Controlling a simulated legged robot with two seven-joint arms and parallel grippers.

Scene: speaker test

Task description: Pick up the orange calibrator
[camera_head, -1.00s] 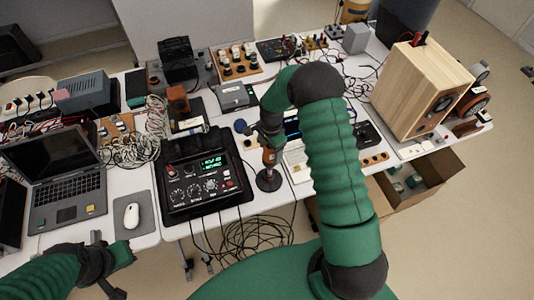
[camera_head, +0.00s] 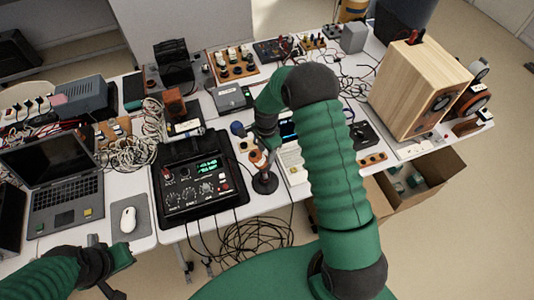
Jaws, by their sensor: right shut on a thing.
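The orange calibrator (camera_head: 258,160) is a small upright orange piece above a round dark base (camera_head: 265,183) near the table's front edge, right of the black instrument case. My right gripper (camera_head: 259,151) reaches down over it from the green arm and is shut on it. The fingers are small and partly hidden by the wrist. I cannot tell whether the calibrator is clear of the base. My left gripper (camera_head: 118,272) is at the lower left, in front of the table edge and away from the calibrator. Its fingers are too unclear to tell their opening.
A black instrument case (camera_head: 198,178) with a lit display stands left of the calibrator. A laptop (camera_head: 52,180) and white mouse (camera_head: 128,219) are further left. A wooden speaker (camera_head: 419,87) stands at the right. Cables hang below the front edge.

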